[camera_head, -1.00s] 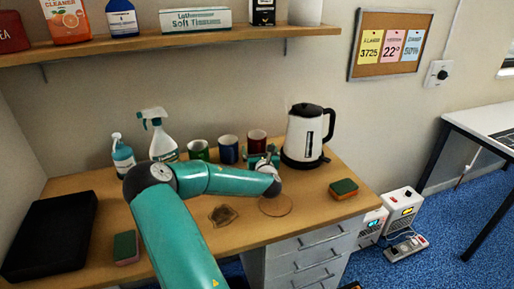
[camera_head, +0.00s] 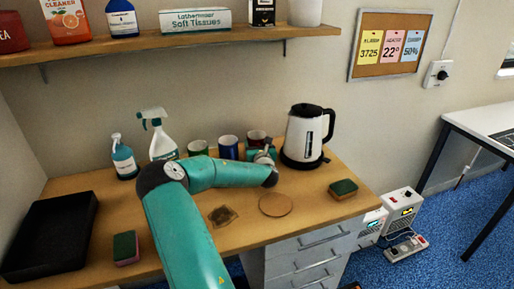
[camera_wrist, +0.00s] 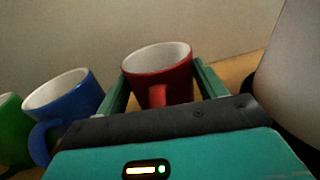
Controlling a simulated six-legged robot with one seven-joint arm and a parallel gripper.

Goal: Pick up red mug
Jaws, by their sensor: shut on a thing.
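The red mug (camera_wrist: 160,77) has a white inside and stands between my gripper's two green fingers in the wrist view. Its handle points toward the gripper's palm. In the head view the red mug (camera_head: 256,136) shows only in part, behind my gripper (camera_head: 263,154) and next to the kettle. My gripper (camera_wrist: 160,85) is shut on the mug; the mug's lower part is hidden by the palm. I cannot tell whether its base is off the desk.
A blue mug (camera_wrist: 66,98) stands close on the left, with a green mug (camera_wrist: 12,125) beyond it. A white and black kettle (camera_head: 304,136) stands close on the right. Spray bottles (camera_head: 161,137) are at the back left. A round coaster (camera_head: 275,205) and sponge (camera_head: 343,188) lie in front.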

